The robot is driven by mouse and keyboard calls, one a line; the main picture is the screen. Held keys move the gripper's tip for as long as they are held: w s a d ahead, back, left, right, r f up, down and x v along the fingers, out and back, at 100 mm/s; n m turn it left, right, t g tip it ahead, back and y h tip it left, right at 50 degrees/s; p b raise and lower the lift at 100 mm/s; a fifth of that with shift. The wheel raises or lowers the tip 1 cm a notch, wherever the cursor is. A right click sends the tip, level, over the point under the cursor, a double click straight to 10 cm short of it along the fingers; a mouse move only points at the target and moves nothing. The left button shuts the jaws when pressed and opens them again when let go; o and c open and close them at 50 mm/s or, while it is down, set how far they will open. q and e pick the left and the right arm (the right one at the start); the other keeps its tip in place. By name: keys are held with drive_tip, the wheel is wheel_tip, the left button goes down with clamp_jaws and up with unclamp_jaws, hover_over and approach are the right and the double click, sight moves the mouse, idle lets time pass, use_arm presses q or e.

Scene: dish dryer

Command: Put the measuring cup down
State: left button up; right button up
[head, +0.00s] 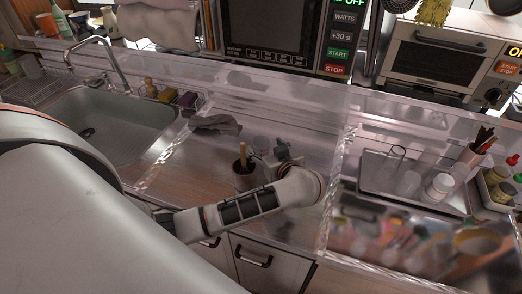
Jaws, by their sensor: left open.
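My left arm comes in from the left, and its wrist bends back over the counter right of the sink. My left gripper (283,152) is small and dark in the picture, partly hidden by the wrist, and is open. A small pale, see-through cup shape (261,146) stands just left of the gripper. It may be the measuring cup, but it is too small to be sure. I cannot tell whether the gripper touches it. My right gripper is not in view.
A dark cup (244,178) with a wooden utensil stands close to my wrist. A grey cloth (215,124) lies behind. The sink (122,118) is left. Clear panels (340,170) cross the counter. A tray (372,178) with clear containers and a bottle is right; a microwave (270,30) is behind.

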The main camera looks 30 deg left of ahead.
sight(259, 139)
use_arm(q)
drive_tip(key=shift+f+x, duration=0.2)
drive_tip(key=shift+x, duration=3.05)
drive_tip(key=shift+w+d, duration=0.1)
drive_tip(key=shift+d, duration=0.1)
drive_tip(key=c, duration=1.2)
